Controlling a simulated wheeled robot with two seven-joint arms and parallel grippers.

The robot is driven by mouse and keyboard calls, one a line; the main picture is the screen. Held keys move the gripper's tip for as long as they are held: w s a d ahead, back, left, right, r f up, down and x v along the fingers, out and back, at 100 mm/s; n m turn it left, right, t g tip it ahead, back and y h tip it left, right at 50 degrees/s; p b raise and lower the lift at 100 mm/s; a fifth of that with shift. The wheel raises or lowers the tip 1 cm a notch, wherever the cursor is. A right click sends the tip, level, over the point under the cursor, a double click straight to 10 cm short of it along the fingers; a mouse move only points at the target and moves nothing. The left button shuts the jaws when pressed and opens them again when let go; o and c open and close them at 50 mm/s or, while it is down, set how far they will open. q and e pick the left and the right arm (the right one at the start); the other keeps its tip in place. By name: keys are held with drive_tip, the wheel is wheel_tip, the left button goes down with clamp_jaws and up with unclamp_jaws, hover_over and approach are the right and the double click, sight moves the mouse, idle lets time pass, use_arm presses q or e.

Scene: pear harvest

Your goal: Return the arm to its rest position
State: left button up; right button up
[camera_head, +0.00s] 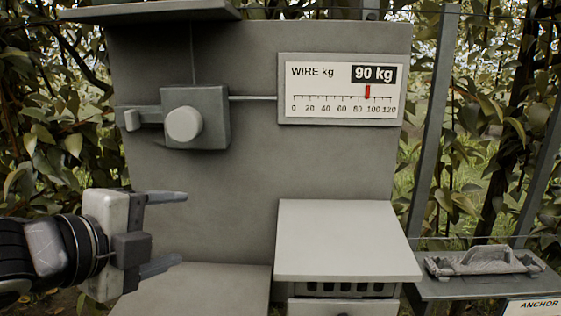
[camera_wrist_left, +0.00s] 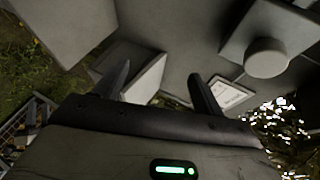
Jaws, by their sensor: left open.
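My left gripper (camera_head: 165,230) comes in from the left in the head view. Its two fingers are spread apart with nothing between them. It is in front of the grey panel (camera_head: 240,175), below and left of the grey box with a round knob (camera_head: 184,124). The left wrist view shows the open fingers (camera_wrist_left: 160,85) from behind, with the round knob (camera_wrist_left: 266,58) at upper right. My right gripper is in neither view.
A wire gauge (camera_head: 340,90) reads 90 kg, joined to the knob box by a thin rod. A light grey slab (camera_head: 345,240) juts out at lower centre. A metal clamp-like tool (camera_head: 482,261) lies on the anchor shelf (camera_head: 450,290) at right. Leafy branches stand behind the left arm.

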use_arm(q)
drive_tip(key=s+f+n+g+y, duration=0.1)
drive_tip(key=s+f+n, duration=0.1)
drive_tip(key=f+n, duration=0.5)
drive_tip(key=s+f+n+g+y, duration=0.1)
drive_tip(key=s+f+n+g, duration=0.2)
drive_tip(key=f, duration=0.7)
drive_tip(key=s+a+f+n+g+y, duration=0.2)
drive_tip(key=s+f+n, duration=0.3)
drive_tip(key=s+f, duration=0.2)
drive_tip(key=s+a+f+n+g+y, duration=0.2)
drive_tip(key=s+a+f+n+g, duration=0.1)
drive_tip(key=s+f+n, duration=0.4)
drive_tip(key=w+d+f+m+t+h, duration=0.1)
drive_tip(key=w+d+f+t+h, duration=0.2)
drive_tip(key=w+d+f+t, duration=0.2)
drive_tip(key=shift+w+d+f+m+t, duration=0.35)
drive_tip(key=shift+d+t, duration=0.4)
drive_tip(key=shift+t, duration=0.45)
drive_tip(key=shift+s, duration=0.1)
